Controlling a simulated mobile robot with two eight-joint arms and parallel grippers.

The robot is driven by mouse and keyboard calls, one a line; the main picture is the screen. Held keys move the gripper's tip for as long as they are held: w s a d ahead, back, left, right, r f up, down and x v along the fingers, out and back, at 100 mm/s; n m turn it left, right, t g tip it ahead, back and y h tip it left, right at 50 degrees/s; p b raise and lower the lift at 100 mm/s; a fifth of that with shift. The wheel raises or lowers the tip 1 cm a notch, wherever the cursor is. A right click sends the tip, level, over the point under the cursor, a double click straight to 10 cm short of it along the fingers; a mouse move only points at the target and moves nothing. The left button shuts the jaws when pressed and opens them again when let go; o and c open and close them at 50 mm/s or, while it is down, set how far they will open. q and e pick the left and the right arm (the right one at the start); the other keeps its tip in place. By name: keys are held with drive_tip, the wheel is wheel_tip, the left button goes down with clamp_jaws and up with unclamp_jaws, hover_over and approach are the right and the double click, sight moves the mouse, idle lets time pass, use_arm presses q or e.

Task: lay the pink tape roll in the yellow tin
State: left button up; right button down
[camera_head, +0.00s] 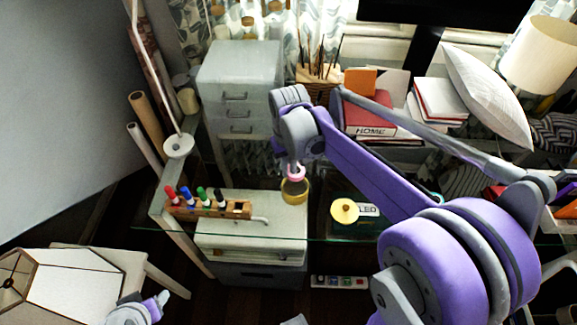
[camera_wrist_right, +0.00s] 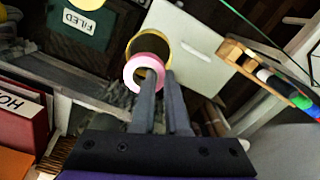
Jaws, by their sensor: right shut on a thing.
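The pink tape roll (camera_head: 297,174) is held at the fingertips of my right gripper (camera_head: 292,166), just above the yellow tin (camera_head: 295,195). In the right wrist view, the pink roll (camera_wrist_right: 132,68) is at the tips of the nearly closed fingers (camera_wrist_right: 161,76). The tin's yellow rim (camera_wrist_right: 150,36) shows behind the roll, and the roll covers part of its opening. I cannot tell whether the roll is touching the rim. A purple and grey part of my left arm (camera_head: 140,309) shows at the bottom left; its finger opening is unclear.
The tin is on a glass-topped desk beside a wooden marker rack (camera_head: 210,207). A round yellow object (camera_head: 345,211) lies to the right near a "FILED" label (camera_wrist_right: 84,24). A grey drawer unit (camera_head: 238,85) and red book (camera_head: 368,115) are behind.

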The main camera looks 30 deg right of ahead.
drive_tip(key=shift+s+f+b, duration=0.1)
drive_tip(key=shift+f+b, duration=0.2)
drive_tip(key=shift+f, duration=0.45)
drive_tip(key=shift+s, duration=0.1)
drive_tip(key=shift+w+f+b, duration=0.2)
drive_tip(key=shift+f+b, duration=0.2)
drive_tip(key=shift+f, duration=0.3)
drive_tip(key=shift+s+f+b, duration=0.1)
drive_tip(key=shift+f+b, duration=0.7)
drive_tip(key=shift+f, duration=0.35)
use_arm(q)
drive_tip(key=f, duration=0.2)
drive_tip(key=s+f, duration=0.1)
drive_tip(key=f, duration=0.1)
drive_tip(key=shift+s+f, duration=0.1)
drive_tip(key=shift+f, duration=0.05)
use_arm(e)
drive_tip(key=c, duration=0.8)
unclamp_jaws()
drive_tip(key=shift+c, duration=0.2)
